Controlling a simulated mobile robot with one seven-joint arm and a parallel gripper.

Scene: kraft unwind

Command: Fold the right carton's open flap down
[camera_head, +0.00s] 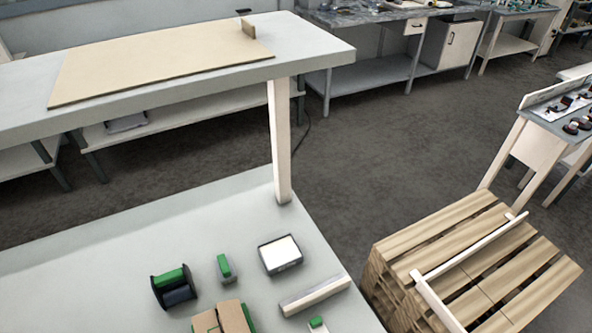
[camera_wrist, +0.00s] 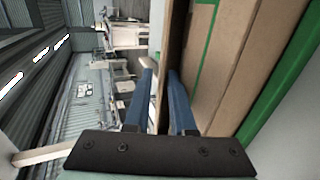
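A brown cardboard carton with green tape (camera_head: 228,318) shows at the bottom edge of the head view, cut off by the frame. In the wrist view a large cardboard carton with green strips (camera_wrist: 232,65) fills the right side, close by. A narrow upright strip of brown card, seemingly a raised flap (camera_wrist: 167,62), runs down toward my gripper. My gripper (camera_wrist: 160,75) has two blue fingers, one on each side of that strip. A gap shows between the fingers, and I cannot tell whether either touches the card. My gripper does not show in the head view.
On the grey table stand a green-and-black tape dispenser (camera_head: 174,286), a small green-topped item (camera_head: 224,268), a white-topped box (camera_head: 280,254) and a long pale bar (camera_head: 315,295). A white post (camera_head: 281,140) rises at the table's back. Wooden pallets (camera_head: 470,265) stand at the right.

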